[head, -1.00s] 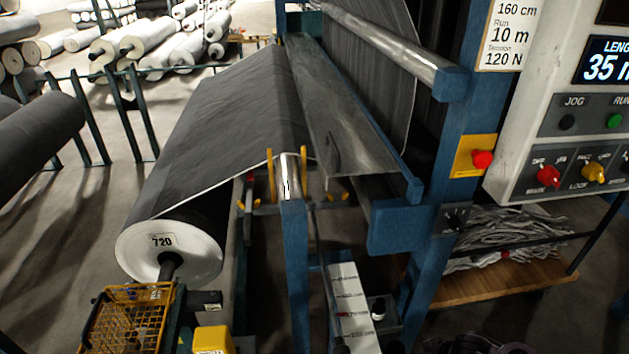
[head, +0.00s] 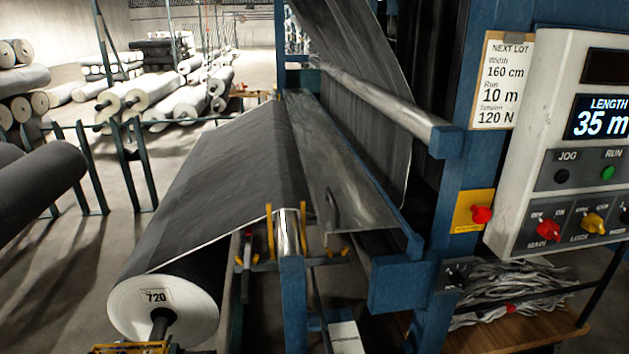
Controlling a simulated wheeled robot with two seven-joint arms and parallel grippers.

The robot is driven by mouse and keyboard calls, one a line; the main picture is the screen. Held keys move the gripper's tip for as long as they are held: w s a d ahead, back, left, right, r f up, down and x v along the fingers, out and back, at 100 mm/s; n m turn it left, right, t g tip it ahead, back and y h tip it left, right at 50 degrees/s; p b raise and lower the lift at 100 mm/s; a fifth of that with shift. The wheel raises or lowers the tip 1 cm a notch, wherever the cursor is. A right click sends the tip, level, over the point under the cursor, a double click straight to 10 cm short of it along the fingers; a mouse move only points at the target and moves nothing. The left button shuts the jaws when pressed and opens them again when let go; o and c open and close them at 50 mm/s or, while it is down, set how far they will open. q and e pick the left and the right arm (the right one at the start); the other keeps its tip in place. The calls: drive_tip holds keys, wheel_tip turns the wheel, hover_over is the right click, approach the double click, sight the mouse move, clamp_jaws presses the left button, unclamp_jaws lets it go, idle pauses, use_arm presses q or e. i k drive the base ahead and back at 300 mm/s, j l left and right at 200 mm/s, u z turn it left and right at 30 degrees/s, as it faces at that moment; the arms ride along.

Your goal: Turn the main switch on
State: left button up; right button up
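The main switch (head: 548,230) is a red rotary knob on the lower left of the white control panel (head: 520,140) at the right. Small lettering under it seems to read MAIN, with OFF and ON marks above. Its grip appears slanted toward the upper left, on the OFF side, but it is small and hard to read. A yellow knob (head: 593,223) sits to its right, with a further dark knob partly cut off at the picture edge. Neither of my grippers is in view.
A red button on a yellow plate (head: 481,214) sits left of the panel on the blue frame (head: 455,190). Above the knobs are the JOG and RUN buttons and a display (head: 601,117) reading 35 m. A wooden shelf with grey scraps (head: 510,290) lies below.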

sight(548, 228)
drive_tip(key=z, duration=1.45)
